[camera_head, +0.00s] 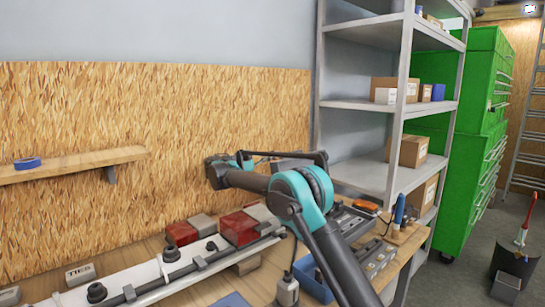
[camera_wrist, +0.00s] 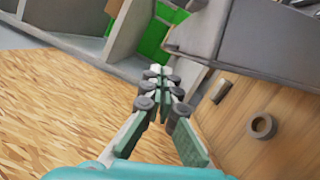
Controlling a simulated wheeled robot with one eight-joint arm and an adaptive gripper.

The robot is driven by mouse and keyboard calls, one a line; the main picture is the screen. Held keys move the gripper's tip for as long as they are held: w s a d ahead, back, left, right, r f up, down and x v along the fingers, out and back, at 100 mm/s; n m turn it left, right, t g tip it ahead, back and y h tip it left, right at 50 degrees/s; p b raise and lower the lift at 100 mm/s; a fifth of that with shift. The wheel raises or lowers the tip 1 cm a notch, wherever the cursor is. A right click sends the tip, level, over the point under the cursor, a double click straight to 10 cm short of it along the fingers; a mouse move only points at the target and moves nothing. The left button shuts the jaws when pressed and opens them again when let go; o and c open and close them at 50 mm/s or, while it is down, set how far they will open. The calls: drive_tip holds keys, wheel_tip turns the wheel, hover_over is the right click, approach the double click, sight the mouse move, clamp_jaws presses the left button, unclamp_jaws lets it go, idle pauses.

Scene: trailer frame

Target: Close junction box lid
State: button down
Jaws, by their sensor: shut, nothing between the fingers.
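My gripper (camera_wrist: 160,72) is shut and empty in the wrist view, its fingertips meeting near the picture's middle. A large dark grey panel (camera_wrist: 275,48) fills the upper right of that view, beyond and right of the fingertips; it looks like the raised junction box lid, but I cannot be sure. I cannot tell whether the fingertips touch it. In the head view a grey piece (camera_head: 290,166) shows behind my arm, above the bench. A dark grey box (camera_head: 350,222) sits on the bench, partly hidden by my arm.
A white rail (camera_head: 150,284) with red-and-grey lamps (camera_head: 239,228) lies along the bench. A blue bin (camera_head: 312,279) stands near the bench's front. Metal shelving (camera_head: 404,105) rises behind. In the wrist view a grey ring (camera_wrist: 263,127) lies on the wooden surface.

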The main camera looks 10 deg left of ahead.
drive_tip(key=x, duration=0.7)
drive_tip(key=shift+d, duration=0.25)
